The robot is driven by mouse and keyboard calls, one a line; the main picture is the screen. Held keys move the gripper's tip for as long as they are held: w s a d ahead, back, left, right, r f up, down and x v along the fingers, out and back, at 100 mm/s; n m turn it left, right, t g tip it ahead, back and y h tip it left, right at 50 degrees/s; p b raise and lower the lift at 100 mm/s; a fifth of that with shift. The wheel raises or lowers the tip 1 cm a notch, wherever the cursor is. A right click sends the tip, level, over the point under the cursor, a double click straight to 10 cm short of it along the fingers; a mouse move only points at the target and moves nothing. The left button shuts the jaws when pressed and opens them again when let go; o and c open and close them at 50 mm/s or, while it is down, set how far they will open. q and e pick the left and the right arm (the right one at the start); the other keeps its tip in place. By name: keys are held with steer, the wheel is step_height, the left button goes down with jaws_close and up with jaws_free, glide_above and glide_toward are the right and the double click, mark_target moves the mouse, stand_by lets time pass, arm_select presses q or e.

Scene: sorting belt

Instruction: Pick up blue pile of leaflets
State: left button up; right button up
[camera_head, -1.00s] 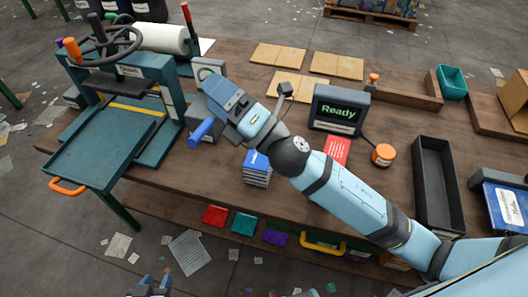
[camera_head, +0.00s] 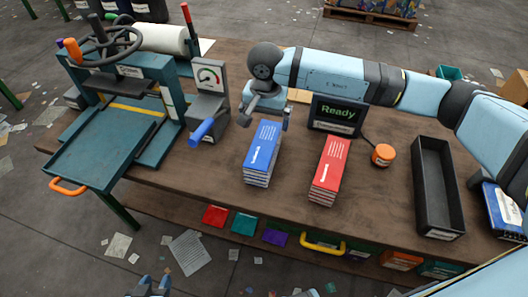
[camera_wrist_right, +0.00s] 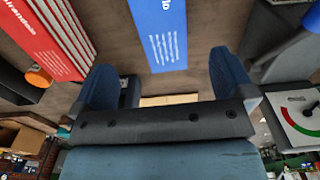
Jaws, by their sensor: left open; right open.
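The blue pile of leaflets (camera_head: 262,150) stands on the wooden table in the head view, left of a red pile (camera_head: 329,170). My right gripper (camera_head: 265,118) is open and empty at the far end of the blue pile, close to it. In the right wrist view the blue pile (camera_wrist_right: 160,35) shows between and beyond the two open fingers of my right gripper (camera_wrist_right: 162,62). I cannot tell whether either finger touches it. My left gripper (camera_head: 150,286) is open and empty at the bottom edge of the head view, away from the table.
A press with a teal tray (camera_head: 100,150) and a blue-handled gauge device (camera_head: 208,92) stand to the left. Bare tabletop lies in front of the piles.

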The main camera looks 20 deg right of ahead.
glide_above(264, 150)
steer(key=f, duration=0.6)
steer(key=shift+w+d+f, duration=0.2)
steer(key=shift+w, duration=0.1)
steer(key=shift+s+a+f+p, duration=0.15)
steer(key=shift+f+p, duration=0.1)
steer(key=shift+f, duration=1.05)
steer(key=shift+s+a+f+p, duration=0.1)
steer(key=shift+f+p, duration=0.15)
steer(key=shift+f, duration=1.05)
steer(key=c, duration=1.3)
